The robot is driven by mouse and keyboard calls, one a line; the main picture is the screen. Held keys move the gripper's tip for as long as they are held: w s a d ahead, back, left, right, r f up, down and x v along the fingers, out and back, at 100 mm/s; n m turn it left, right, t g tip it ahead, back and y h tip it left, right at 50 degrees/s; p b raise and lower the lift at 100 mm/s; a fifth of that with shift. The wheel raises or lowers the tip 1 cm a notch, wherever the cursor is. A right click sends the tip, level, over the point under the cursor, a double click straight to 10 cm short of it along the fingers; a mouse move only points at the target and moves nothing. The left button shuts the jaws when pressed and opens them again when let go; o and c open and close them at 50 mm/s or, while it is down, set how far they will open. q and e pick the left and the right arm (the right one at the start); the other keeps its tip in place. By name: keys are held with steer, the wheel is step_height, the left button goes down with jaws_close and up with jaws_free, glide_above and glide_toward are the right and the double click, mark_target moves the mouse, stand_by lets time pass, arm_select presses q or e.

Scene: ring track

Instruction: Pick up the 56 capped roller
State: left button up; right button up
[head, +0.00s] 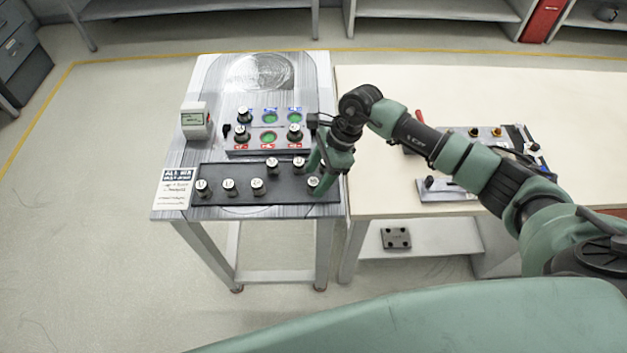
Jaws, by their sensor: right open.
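Several capped rollers with dark bodies and white numbered caps stand on a black tray (245,205) at the front of the metal table. One roller (313,182) stands at the tray's right end; its cap number is too small to read surely. My right gripper (320,177) is open and low at this roller, its green fingers beside it and partly hiding it. I cannot tell whether they touch it. Other rollers stand in the front row, such as one at the left (203,186), and behind it (272,164). My left gripper is out of view.
Behind the tray is a panel (268,150) with green round spots and more rollers standing on it. A small display box (196,122) and a printed card (176,187) lie to the left. A cream table (390,190) adjoins on the right, under my right arm.

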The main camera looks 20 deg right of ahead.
steer(key=shift+x, duration=1.15)
jaws_close()
steer(key=shift+r, duration=0.15)
